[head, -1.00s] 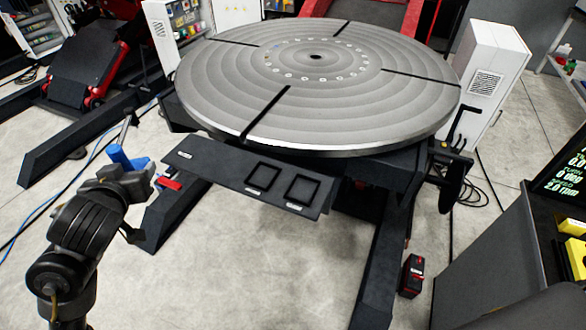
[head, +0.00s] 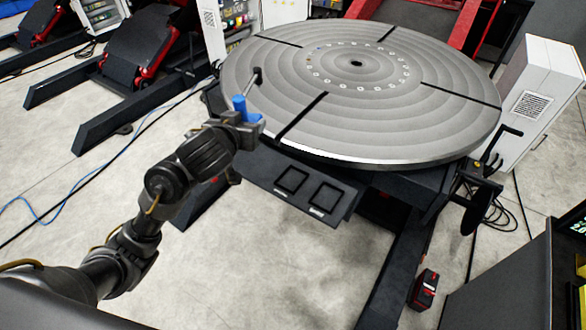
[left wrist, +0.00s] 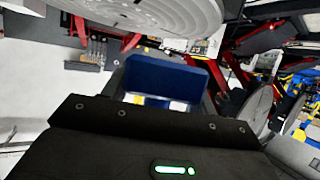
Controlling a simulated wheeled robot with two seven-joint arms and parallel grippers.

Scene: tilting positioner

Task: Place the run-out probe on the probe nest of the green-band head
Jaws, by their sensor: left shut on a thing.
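The run-out probe (head: 240,106) has a blue body and a thin dark rod that ends in a small knob near the turntable's left rim. My left gripper (head: 243,118) is shut on the blue body, which also shows between the fingers in the left wrist view (left wrist: 165,75). The large grey round turntable (head: 350,95) carries a dark front shelf (head: 255,165) with two square framed recesses, a left one (head: 292,180) and a right one (head: 326,196). The gripper overlaps the shelf's left end in the picture. I cannot make out a green band. My right gripper is not in view.
A white cabinet (head: 540,95) stands right of the turntable, with a dark hand crank (head: 478,195) near it. A red and black box (head: 424,288) lies on the floor. A dark console (head: 520,270) fills the lower right. Other red and black machines stand at the back left.

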